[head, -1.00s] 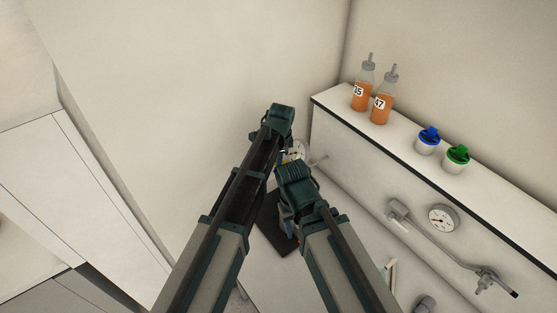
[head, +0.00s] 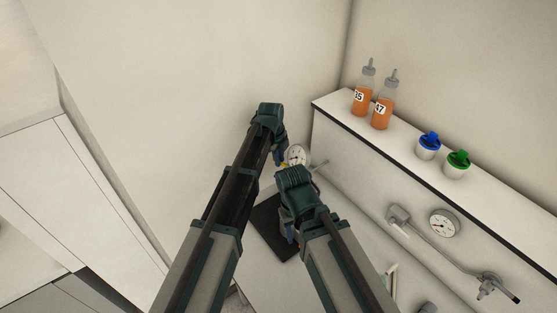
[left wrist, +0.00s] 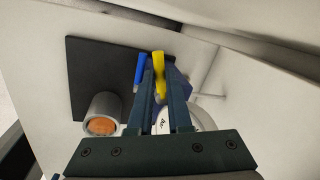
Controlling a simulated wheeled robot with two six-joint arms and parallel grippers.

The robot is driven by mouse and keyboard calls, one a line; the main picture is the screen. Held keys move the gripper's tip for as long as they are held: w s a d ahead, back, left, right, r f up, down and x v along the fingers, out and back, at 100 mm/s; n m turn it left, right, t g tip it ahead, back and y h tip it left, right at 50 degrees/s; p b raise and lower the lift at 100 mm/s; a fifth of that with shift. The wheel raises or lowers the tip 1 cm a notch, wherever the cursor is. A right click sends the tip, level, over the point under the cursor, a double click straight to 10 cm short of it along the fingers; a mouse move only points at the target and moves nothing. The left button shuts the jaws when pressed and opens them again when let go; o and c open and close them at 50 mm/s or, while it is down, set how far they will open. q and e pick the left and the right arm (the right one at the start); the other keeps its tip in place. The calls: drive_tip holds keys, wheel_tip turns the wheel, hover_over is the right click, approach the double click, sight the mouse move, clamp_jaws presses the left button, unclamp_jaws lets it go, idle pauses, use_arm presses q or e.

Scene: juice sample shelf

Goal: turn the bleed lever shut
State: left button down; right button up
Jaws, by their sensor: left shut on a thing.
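A yellow lever (left wrist: 159,75) shows between the fingertips of my left gripper (left wrist: 160,88) in the left wrist view, and the gripper is shut on it. A blue lever (left wrist: 140,72) stands just left of it, outside the fingers. In the head view my left gripper (head: 279,157) points down beside a round white gauge (head: 299,155), and a bit of the yellow lever (head: 282,167) shows there. My right gripper (head: 288,222) hangs below its wrist over the dark mat; its fingers are mostly hidden. I cannot tell which way the lever is turned.
Two juice bottles and the blue-lidded (head: 428,146) and green-lidded jars (head: 457,165) stand on the shelf (head: 405,160). Another gauge (head: 443,223) and a pipe are on the panel below.

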use_arm(q)
drive_tip(key=shift+w+d+m, duration=0.1)
drive_tip(key=shift+w+m, duration=0.05)
drive_tip(key=shift+m, duration=0.35)
drive_tip(key=c, duration=0.8)
unclamp_jaws()
drive_tip(key=shift+c, duration=0.2)
drive_tip(key=shift+r, duration=0.1)
use_arm(e)
drive_tip(key=shift+r, duration=0.1)
use_arm(q)
wheel_tip(320, 180, up, 13)
drive_tip(key=s+a+p, duration=0.1)
drive_tip(key=s+p, duration=0.1)
drive_tip(key=p, duration=1.1)
drive_tip(key=shift+a+r, duration=0.15)
drive_tip(key=shift+a, duration=0.25)
use_arm(e)
wheel_tip(320, 180, up, 13)
drive_tip(key=shift+r, duration=0.15)
drive_tip(key=shift+c, duration=0.2)
